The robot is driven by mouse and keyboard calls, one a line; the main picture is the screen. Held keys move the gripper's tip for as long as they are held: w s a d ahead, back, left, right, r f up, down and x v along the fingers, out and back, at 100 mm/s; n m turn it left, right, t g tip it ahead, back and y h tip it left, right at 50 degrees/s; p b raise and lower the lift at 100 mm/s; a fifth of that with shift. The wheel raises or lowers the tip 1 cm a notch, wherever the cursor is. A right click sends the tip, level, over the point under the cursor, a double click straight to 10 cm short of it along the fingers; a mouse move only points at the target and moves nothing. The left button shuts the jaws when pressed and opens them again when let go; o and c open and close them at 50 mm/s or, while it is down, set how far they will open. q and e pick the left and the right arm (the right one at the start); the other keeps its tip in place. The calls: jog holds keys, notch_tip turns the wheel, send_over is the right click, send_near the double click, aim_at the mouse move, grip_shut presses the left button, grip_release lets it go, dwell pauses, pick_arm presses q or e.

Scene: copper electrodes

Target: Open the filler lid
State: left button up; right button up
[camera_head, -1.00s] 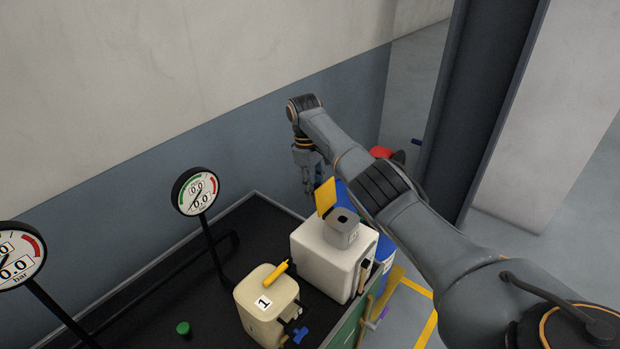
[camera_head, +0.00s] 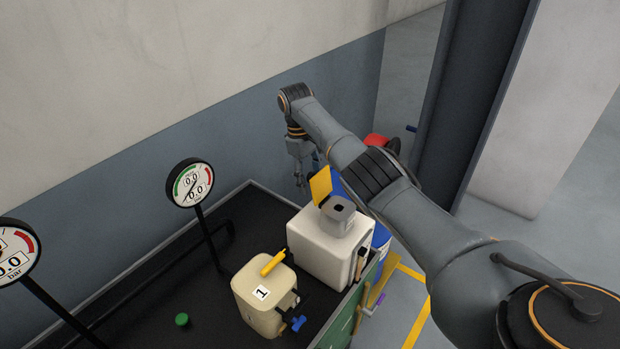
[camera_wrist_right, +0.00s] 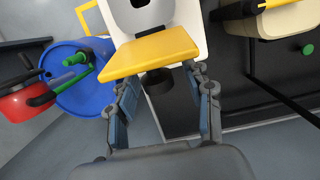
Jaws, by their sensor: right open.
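The yellow filler lid (camera_head: 320,186) stands raised on the grey filler neck (camera_head: 338,215) of the white container (camera_head: 326,248). The opening in the neck is uncovered. In the right wrist view the lid (camera_wrist_right: 150,54) shows as a broad yellow plate in front of the grey neck (camera_wrist_right: 137,14). My right gripper (camera_head: 303,182) is behind the lid, on its wall side. In the wrist view its fingers (camera_wrist_right: 163,82) are apart, with their tips near the lid's edge and a dark round part between them. I cannot tell whether they touch the lid. My left gripper is out of view.
A cream canister marked 1 (camera_head: 264,304) with a yellow handle stands beside the white container. Two gauges (camera_head: 190,184) on posts and a green cap (camera_head: 182,320) are on the black bench top (camera_head: 125,290). A blue drum (camera_wrist_right: 80,82) and red container (camera_wrist_right: 25,100) stand beyond the bench.

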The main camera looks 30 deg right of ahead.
aim_at(309, 173)
jog(key=r, duration=0.2)
jog(key=w+r, duration=0.1)
jog(key=r, duration=0.4)
jog(key=shift+w+a+r, duration=0.15)
jog(key=shift+w+a, duration=0.05)
jog(key=shift+a, duration=0.05)
